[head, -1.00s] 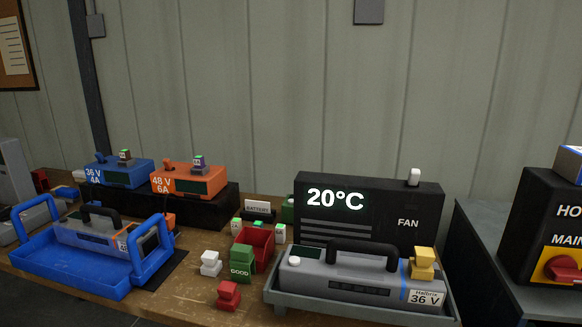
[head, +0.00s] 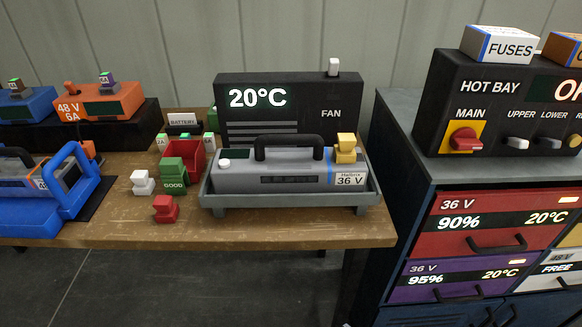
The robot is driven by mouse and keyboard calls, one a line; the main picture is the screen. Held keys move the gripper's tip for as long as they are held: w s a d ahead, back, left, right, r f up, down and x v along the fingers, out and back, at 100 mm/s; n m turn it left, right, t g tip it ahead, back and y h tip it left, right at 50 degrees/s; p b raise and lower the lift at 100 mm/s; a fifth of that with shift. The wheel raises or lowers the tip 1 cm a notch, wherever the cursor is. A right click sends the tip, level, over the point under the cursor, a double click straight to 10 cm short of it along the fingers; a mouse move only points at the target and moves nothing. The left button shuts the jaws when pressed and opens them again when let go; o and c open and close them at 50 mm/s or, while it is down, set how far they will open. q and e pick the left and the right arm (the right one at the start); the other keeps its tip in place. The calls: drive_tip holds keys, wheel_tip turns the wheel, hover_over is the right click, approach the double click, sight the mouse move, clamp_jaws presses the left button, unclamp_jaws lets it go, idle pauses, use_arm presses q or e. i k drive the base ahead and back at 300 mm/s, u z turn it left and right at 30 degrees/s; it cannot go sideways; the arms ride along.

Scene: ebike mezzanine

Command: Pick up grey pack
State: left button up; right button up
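A grey pack (head: 265,179) with a black carry handle (head: 289,142) lies in a shallow grey tray (head: 292,203) near the right end of the wooden bench. Its label reads 36 V, with a blue stripe beside it, a yellow block on its right end and a white knob on its left. Another grey pack (head: 15,172) shows partly in the blue carrier at the left edge. Neither gripper is in view.
A black fan box (head: 290,100) reading 20°C stands behind the tray. Small white, green and red blocks and a red bin (head: 183,158) sit left of it. A drawer cabinet (head: 480,225) with a HOT BAY switch box (head: 520,105) stands right, across a gap.

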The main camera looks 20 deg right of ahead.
sight(258, 170)
drive_tip(key=k, duration=0.4)
drive_tip(key=u, duration=0.8)
drive_tip(key=i, duration=0.7)
drive_tip(key=z, duration=0.8)
